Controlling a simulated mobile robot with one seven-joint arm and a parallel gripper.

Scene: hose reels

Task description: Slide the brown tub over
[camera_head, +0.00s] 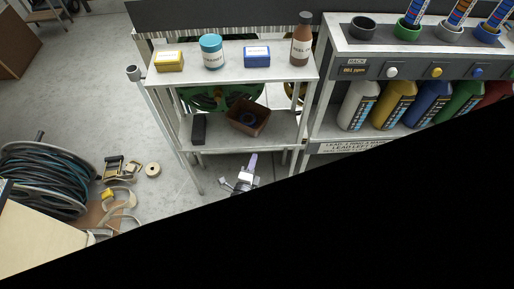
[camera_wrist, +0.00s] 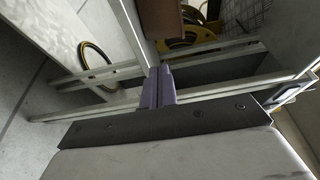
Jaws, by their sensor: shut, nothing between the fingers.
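The brown tub (camera_head: 238,124) sits on the lower shelf (camera_head: 218,136) of a grey metal rack in the head view. A dark blue ring lies inside it. My gripper (camera_head: 253,158) is below and in front of that shelf, its purple fingers pointing up toward the shelf's front edge, apart from the tub. In the wrist view my gripper's fingers (camera_wrist: 158,76) are shut together with nothing between them. A brown surface, apparently the tub (camera_wrist: 180,20), shows beyond the fingertips at the top. Most of the tub is out of that view.
A black box (camera_head: 198,129) stands left of the tub. The upper shelf holds a yellow box (camera_head: 169,61), a teal jar (camera_head: 211,51), a blue-white box (camera_head: 257,57) and a brown bottle (camera_head: 301,40). A bottle rack (camera_head: 345,47) stands right. A hose reel (camera_head: 45,180) lies left. Black covers the lower right.

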